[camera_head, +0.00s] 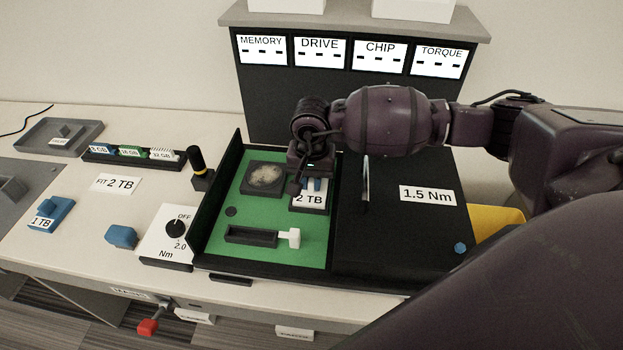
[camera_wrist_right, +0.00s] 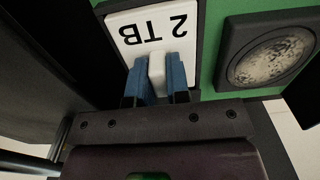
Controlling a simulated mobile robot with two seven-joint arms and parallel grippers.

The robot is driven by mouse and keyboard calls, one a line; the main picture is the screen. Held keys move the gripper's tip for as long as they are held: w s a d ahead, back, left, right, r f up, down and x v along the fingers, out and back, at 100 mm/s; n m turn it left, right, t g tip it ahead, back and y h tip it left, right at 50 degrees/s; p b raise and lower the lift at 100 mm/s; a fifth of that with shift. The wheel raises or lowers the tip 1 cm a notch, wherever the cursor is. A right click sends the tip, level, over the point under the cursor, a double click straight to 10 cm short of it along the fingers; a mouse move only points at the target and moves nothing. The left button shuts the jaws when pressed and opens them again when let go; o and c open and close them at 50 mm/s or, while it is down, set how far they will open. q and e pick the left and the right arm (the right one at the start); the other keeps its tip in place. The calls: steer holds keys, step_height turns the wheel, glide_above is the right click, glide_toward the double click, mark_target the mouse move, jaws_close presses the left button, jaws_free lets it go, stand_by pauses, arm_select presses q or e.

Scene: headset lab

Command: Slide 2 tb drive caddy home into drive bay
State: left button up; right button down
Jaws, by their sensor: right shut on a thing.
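The 2 TB drive caddy (camera_head: 309,199) has a white label with black lettering and sits at the right part of the green board, inside or over the dark frame of the drive bay (camera_head: 310,211). My right gripper (camera_head: 313,184) reaches over it from the right, pointing down. In the right wrist view its blue fingertips (camera_wrist_right: 157,80) are shut on the caddy's white tab, beside the label (camera_wrist_right: 150,30). How deep the caddy sits in the bay cannot be told. My left gripper is not in view.
A round-faced chip block (camera_head: 264,178) stands left of the caddy. A black cover marked 1.5 Nm (camera_head: 428,194) lies right of the bay. A white-handled slider (camera_head: 288,238) is in front. A 1 TB caddy (camera_head: 48,215) and torque dial (camera_head: 172,230) lie left.

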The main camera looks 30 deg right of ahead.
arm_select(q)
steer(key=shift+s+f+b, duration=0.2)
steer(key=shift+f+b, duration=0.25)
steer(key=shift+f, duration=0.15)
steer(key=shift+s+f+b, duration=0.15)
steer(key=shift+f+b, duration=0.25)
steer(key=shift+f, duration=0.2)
arm_select(e)
steer(key=shift+w+d, duration=0.9)
steer(key=shift+w, duration=0.25)
steer(key=c, duration=1)
jaws_free()
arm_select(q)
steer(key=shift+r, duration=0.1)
arm_select(e)
step_height(320, 180, up, 4)
steer(key=shift+r, duration=0.15)
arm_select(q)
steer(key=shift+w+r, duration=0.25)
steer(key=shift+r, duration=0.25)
arm_select(e)
step_height(320, 180, up, 7)
steer(key=shift+f, duration=0.2)
